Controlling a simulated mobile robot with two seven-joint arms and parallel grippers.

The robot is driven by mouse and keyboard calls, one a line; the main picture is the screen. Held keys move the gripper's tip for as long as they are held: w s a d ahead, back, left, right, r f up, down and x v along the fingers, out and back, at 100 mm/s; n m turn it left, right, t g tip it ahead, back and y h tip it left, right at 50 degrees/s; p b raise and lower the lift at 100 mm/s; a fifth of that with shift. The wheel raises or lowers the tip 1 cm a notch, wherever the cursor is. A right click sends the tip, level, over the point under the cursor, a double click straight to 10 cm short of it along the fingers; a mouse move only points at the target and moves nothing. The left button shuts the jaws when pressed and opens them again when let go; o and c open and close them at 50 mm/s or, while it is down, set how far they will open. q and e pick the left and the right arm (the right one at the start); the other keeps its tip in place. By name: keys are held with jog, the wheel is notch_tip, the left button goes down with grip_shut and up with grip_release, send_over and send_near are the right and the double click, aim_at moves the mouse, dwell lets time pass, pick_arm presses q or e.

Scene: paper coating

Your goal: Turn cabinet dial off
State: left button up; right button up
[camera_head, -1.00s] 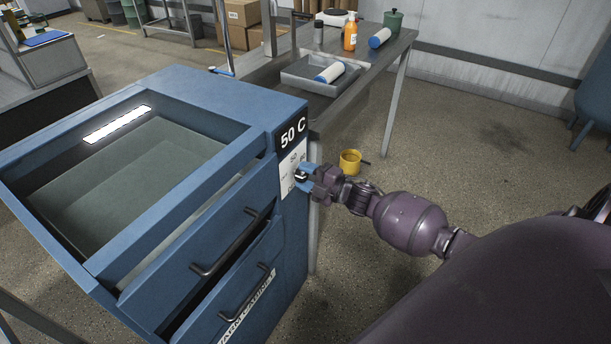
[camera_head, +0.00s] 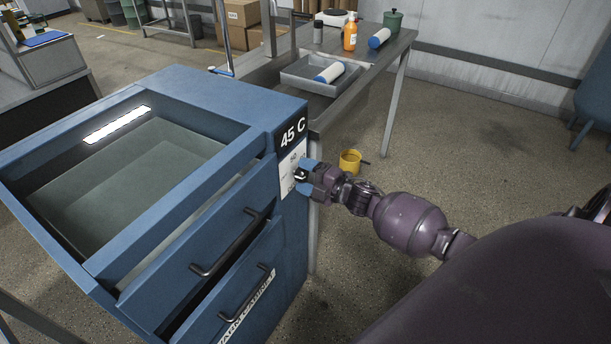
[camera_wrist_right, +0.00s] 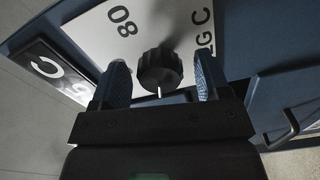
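The blue warm cabinet (camera_head: 190,92) stands at left. Its black display (camera_head: 292,133) reads 45 C. Below it, a white panel (camera_head: 289,158) carries the black dial (camera_head: 300,176). My right gripper (camera_head: 306,177) is at the dial, one blue-tipped finger above and one below it. In the right wrist view the ribbed dial (camera_wrist_right: 160,70) sits between the open fingers (camera_wrist_right: 162,82), with a gap on each side. Its white mark points toward my gripper, and "80" shows on the panel. My left gripper is not in view.
Two dark-handled drawers (camera_head: 228,245) are on the cabinet front. A metal table (camera_head: 360,72) behind holds a tray (camera_head: 300,82), white-and-blue rolls and an orange bottle (camera_head: 350,36).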

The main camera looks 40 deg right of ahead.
jog(key=shift+s, duration=0.1)
jog(key=shift+s+d, duration=0.15)
jog(key=shift+s, duration=0.1)
jog(key=v, duration=1)
jog(key=shift+p, duration=0.35)
jog(key=shift+s, duration=0.15)
